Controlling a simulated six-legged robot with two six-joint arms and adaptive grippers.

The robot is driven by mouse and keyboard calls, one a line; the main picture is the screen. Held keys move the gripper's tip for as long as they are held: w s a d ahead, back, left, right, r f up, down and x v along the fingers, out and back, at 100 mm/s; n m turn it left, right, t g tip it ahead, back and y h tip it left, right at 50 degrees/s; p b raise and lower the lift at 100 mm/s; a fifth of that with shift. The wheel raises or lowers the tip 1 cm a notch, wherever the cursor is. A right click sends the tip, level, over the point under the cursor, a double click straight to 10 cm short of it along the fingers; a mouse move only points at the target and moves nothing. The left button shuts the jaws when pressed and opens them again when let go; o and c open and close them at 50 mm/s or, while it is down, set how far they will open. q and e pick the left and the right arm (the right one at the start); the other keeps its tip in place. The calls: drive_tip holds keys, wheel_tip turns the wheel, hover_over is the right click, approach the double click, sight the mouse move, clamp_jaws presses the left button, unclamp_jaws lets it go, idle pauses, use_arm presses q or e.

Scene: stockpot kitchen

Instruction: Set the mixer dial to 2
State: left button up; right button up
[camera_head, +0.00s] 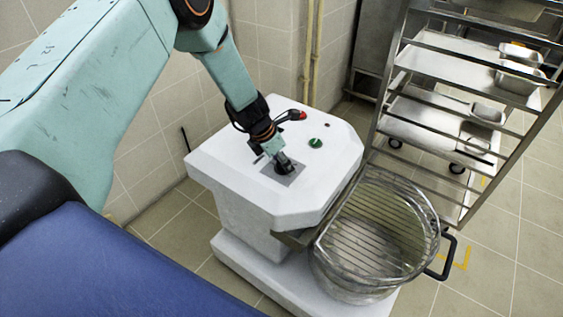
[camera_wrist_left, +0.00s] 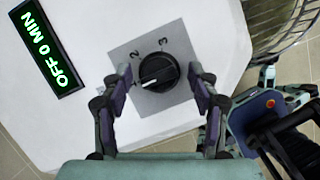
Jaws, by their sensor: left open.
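The mixer dial (camera_wrist_left: 158,72) is a round black knob on a grey plate (camera_wrist_left: 180,97) in the left wrist view. Its white mark points to the lower left of the picture. The numerals 2 and 3 show above it, with 2 at the upper left. My left gripper (camera_wrist_left: 160,74) is open, with one finger on each side of the dial and a gap visible to each. In the head view my left gripper (camera_head: 279,158) points down at the plate on the white mixer top (camera_head: 232,160) and partly hides the dial. My right gripper is not in view.
A green-lit display (camera_wrist_left: 45,48) reads OFF 0 MIN. A red knob (camera_head: 299,115) and a green button (camera_head: 316,143) sit on the mixer top. A bowl with a wire guard (camera_head: 375,235) stands at its right. A metal rack (camera_head: 390,90) with trays is beyond.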

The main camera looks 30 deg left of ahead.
use_arm(q)
drive_tip(key=shift+c, duration=0.9)
drive_tip(key=c, duration=1)
drive_tip(key=shift+o, duration=0.2)
